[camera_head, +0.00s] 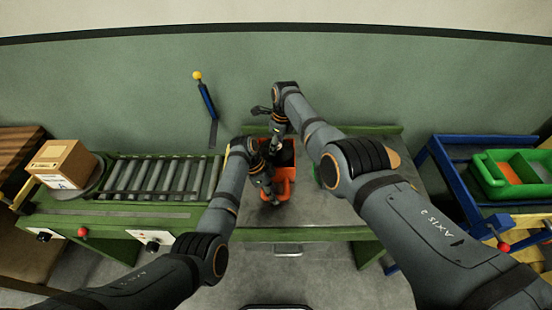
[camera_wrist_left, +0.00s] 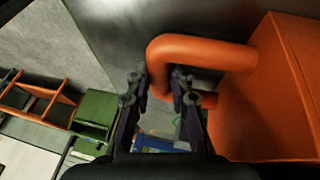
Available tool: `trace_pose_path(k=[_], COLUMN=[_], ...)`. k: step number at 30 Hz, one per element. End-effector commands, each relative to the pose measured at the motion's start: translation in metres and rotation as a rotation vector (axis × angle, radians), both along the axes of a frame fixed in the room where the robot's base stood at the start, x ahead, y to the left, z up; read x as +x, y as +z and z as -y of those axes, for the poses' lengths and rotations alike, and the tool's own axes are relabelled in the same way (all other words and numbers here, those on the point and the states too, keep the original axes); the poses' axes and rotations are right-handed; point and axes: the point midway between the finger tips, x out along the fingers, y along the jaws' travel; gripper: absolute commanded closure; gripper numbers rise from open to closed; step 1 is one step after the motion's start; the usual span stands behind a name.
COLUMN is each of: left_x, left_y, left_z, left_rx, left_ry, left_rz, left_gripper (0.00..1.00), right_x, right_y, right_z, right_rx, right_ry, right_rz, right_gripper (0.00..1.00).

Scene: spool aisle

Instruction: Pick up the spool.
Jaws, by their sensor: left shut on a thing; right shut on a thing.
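I see no clear spool. An orange container (camera_head: 291,173) with a dark inside is at the middle of the green-edged workbench (camera_head: 330,218). In the left wrist view its flat orange side (camera_wrist_left: 275,95) and a bent tube handle (camera_wrist_left: 205,50) show. My left gripper (camera_head: 270,186) is at the container's near left side, and its fingers (camera_wrist_left: 162,88) are shut on the handle. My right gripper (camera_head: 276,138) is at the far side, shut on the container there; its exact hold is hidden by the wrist. I cannot tell whether the container touches the bench.
A roller conveyor (camera_head: 160,178) with a cardboard box (camera_head: 62,163) at its end is to the left. A blue cart (camera_head: 450,180) with a green divided tray (camera_head: 490,175) is to the right. A blue lever with a yellow knob (camera_head: 197,75) stands behind. The bench right of the container looks mostly clear.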

Motion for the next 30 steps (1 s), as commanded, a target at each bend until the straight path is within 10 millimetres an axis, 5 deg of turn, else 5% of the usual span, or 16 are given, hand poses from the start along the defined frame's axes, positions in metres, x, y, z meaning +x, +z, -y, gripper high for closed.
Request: trace_pose_path(k=[13, 24, 30], left_x=[0.000, 0.000, 0.000], left_y=[0.001, 0.000, 0.000], left_z=[0.000, 0.000, 0.000], left_rx=[-0.001, 0.000, 0.000], left_ry=[0.000, 0.000, 0.000], left_rz=[0.001, 0.000, 0.000], left_gripper=[1.00, 1.00, 1.00], right_x=[0.002, 0.002, 0.002], right_y=[0.015, 0.085, 0.101], right_z=[-0.002, -0.001, -0.001], right_rx=[0.003, 0.002, 0.000], right_ry=[0.001, 0.002, 0.001], right_rz=[0.005, 0.004, 0.001], right_gripper=[1.00, 1.00, 1.00])
